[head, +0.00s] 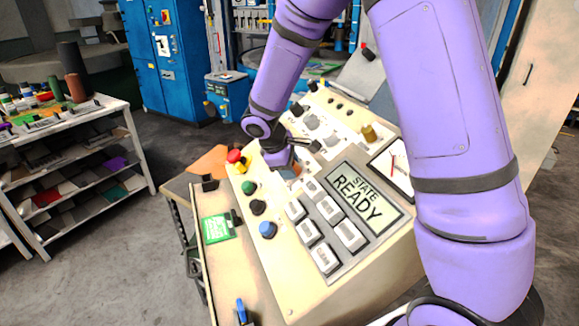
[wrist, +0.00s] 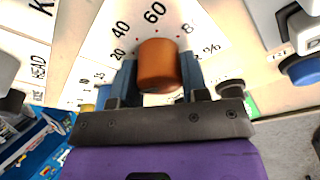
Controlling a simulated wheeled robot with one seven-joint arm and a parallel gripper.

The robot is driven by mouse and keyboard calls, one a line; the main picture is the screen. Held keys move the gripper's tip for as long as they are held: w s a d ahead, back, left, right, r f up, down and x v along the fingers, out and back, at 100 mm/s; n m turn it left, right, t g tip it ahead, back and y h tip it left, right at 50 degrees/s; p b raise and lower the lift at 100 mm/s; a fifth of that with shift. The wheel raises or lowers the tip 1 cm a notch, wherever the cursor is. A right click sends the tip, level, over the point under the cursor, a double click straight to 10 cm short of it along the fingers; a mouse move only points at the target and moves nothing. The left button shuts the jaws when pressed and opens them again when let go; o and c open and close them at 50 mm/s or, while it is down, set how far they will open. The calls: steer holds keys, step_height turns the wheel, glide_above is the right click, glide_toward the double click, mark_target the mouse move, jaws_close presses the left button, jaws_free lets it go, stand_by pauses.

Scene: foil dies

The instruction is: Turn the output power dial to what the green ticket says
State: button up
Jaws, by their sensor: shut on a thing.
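An orange-brown dial (wrist: 158,62) stands on a white scale (wrist: 190,18) in the wrist view. The scale reads 20, 40, 60 and a partly covered 8, with a percent sign at the right. My gripper (wrist: 159,78) is shut on the dial, one blue finger on each side. No pointer mark on the dial is clear to me.
Near my gripper are a red mushroom button (head: 234,156), a green button (head: 249,187), a blue button (head: 268,230) and white keys (head: 311,233). The display (head: 358,200) reads STATE READY. A brass-coloured knob (head: 369,133) stands farther up the panel.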

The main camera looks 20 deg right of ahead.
steer(key=shift+m+h, duration=0.3)
steer(key=shift+m, duration=1.7)
steer(key=shift+t, duration=0.3)
steer(key=o, duration=0.9)
steer(key=shift+o, duration=0.2)
steer(key=shift+r, duration=0.1)
steer(key=v, duration=1)
steer(key=shift+a+r, duration=0.2)
steer(key=shift+r, duration=0.1)
